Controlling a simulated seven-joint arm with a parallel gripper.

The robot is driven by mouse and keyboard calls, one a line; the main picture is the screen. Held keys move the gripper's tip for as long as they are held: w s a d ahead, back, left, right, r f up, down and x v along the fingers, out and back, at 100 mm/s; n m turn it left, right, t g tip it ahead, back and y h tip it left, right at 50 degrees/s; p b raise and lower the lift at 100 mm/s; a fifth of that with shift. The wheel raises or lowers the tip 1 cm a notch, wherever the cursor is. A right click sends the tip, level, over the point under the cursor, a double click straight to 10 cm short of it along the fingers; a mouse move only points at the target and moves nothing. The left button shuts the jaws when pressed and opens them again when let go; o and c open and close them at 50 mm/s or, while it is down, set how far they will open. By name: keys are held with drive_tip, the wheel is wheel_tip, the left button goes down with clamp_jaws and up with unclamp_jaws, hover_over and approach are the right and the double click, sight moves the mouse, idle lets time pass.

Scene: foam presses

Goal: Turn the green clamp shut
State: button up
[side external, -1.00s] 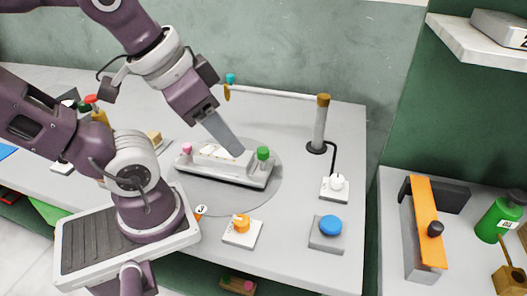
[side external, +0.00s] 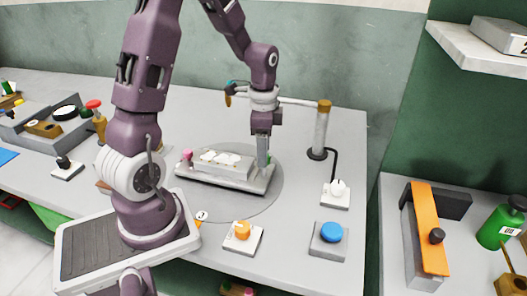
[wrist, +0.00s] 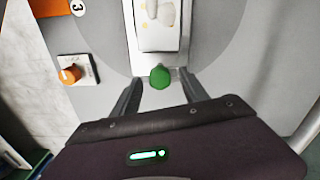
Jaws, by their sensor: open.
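The green clamp (wrist: 160,77) is a rounded knob at the near end of the pale fixture (wrist: 187,78) in the wrist view. My gripper (wrist: 160,88) is open, with one finger on each side of the clamp. Small gaps show between the fingers and the clamp. In the side view my gripper (side external: 263,160) points straight down at the fixture's right end (side external: 235,187) and hides most of the green clamp. A pink knob (side external: 187,155) stands at the fixture's left end. White pieces (side external: 221,158) lie on top of the fixture.
The fixture sits on a round grey plate (side external: 205,205). A post with a horizontal bar (side external: 318,130) stands behind right. A white knob (side external: 338,188), a blue button (side external: 331,231) and an orange knob (side external: 242,230) are nearby.

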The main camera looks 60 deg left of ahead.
drive_tip(key=shift+f, duration=0.4)
clamp_jaws()
drive_tip(key=shift+n, duration=0.3)
drive_tip(key=n, duration=0.3)
drive_tip(key=shift+r+n, duration=0.1)
drive_tip(key=shift+n, duration=0.2)
drive_tip(key=n, duration=0.4)
drive_tip(key=shift+n, duration=0.3)
drive_tip(key=n, duration=0.9)
